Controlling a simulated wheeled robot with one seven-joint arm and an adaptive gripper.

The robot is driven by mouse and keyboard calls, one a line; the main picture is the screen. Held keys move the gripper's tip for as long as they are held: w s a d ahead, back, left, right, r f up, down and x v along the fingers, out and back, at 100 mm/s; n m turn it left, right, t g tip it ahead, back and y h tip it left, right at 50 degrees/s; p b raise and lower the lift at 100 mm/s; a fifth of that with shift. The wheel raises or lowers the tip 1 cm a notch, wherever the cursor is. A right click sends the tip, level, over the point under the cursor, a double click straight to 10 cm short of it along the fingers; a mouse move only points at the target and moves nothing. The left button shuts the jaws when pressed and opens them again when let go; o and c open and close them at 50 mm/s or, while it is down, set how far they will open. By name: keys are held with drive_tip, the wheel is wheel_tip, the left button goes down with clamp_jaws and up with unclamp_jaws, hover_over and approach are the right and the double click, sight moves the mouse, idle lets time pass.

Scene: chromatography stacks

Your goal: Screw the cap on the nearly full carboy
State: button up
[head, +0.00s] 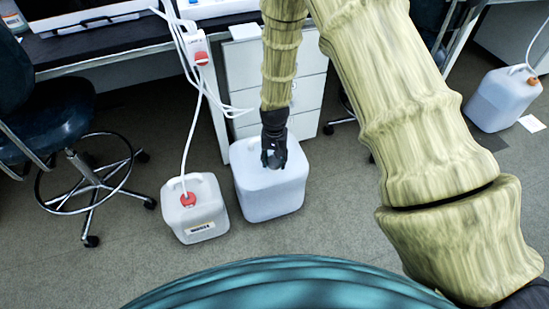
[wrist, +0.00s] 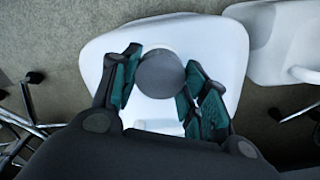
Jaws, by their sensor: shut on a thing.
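A large white, bluish-tinted carboy (head: 268,195) stands upright on the floor in the middle of the head view. Its pale top (wrist: 110,40) fills much of the wrist view. My gripper (head: 274,158) points down over the top of this carboy. In the wrist view, my gripper (wrist: 160,68) has its teal-padded fingers on either side of a round grey cap (wrist: 160,75) and is shut on it. The cap hides the carboy's neck, so I cannot tell whether it touches the neck or sits above it. The fill level is not clear.
A smaller carboy (head: 197,222) with a red cap and a white tube stands close on the left. Another carboy (head: 500,105) with an orange cap stands far right. A drawer unit (head: 305,90) is behind; a wheeled stool (head: 45,110) is left. Floor in front is clear.

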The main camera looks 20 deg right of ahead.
drive_tip(key=shift+f, duration=0.4)
drive_tip(key=o, duration=0.9)
drive_tip(key=shift+c, duration=0.3)
drive_tip(key=c, duration=1.1)
